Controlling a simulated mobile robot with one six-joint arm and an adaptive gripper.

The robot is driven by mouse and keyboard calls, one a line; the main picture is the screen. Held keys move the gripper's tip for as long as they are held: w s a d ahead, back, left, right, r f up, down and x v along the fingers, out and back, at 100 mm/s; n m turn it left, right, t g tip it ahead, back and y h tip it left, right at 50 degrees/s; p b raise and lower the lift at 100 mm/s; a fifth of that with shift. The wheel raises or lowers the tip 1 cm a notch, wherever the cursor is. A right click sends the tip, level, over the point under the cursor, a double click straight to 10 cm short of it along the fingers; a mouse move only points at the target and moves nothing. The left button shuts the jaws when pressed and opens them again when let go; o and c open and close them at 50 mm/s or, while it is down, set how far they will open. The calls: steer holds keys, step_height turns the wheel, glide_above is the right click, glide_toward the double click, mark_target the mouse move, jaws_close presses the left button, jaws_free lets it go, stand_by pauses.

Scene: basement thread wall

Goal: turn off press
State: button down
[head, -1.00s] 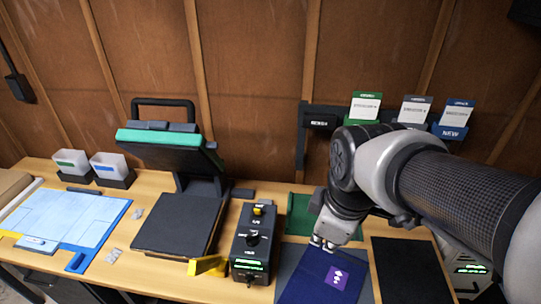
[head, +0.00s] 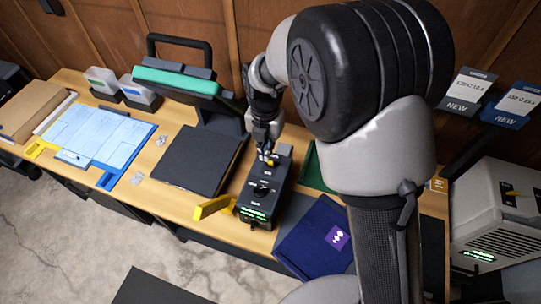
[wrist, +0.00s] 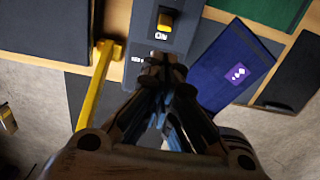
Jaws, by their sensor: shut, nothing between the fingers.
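The heat press stands open on the bench, with its teal-edged upper plate (head: 178,80) raised and its dark lower plate (head: 198,160) bare. To its right is the black control box (head: 254,208) with a dark knob and a lit green display. A yellow switch (wrist: 165,20) sits on the box, with a label that seems to read ON just below it in the wrist view. My gripper (head: 266,155) is shut and empty, pointing down over the switch end of the box. In the wrist view its fingertips (wrist: 163,62) are below the switch; contact cannot be told.
A yellow bar (head: 213,207) projects beside the box's front left. A folded blue cloth (head: 318,238) with a purple patch lies to the right. A blue board (head: 100,135) lies at the left. A grey machine (head: 490,215) stands at the far right.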

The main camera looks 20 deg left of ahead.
mark_target(271, 163)
steer(key=shift+s, duration=0.1)
step_height(271, 163, down, 10)
steer(key=shift+b, duration=0.65)
steer(key=shift+w+a+r, duration=0.1)
steer(key=shift+w+a, duration=0.05)
steer(key=shift+w, duration=0.05)
